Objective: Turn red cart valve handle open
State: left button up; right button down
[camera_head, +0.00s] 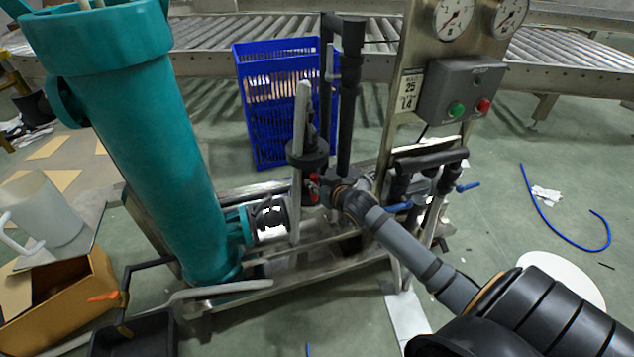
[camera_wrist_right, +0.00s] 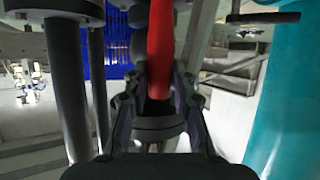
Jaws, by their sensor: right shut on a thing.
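The red valve handle (camera_head: 313,187) is a small red piece on the cart's dark pipework in the head view. In the right wrist view the red handle (camera_wrist_right: 160,48) runs upright from the top edge down between the fingers. My right gripper (camera_head: 335,190) reaches in from the lower right to the handle. In the wrist view the right gripper (camera_wrist_right: 158,92) has a finger on each side of the handle and is shut on it. The fingers hide part of the handle in the head view. My left gripper is not in view.
A tall teal cylinder (camera_head: 150,130) stands on the cart's left. A control box (camera_head: 460,90) and gauges (camera_head: 453,17) are at right. Blue-handled valves (camera_head: 467,187) sit near my right arm. A blue crate (camera_head: 270,100) and roller conveyor (camera_head: 215,38) are behind. Black pipes rise near the gripper.

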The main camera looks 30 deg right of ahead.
jog(key=c, duration=1.1)
grip_release()
jog(key=shift+s, duration=0.1)
jog(key=v, duration=0.7)
jog(key=shift+s, duration=0.2)
jog(key=shift+r, duration=0.1)
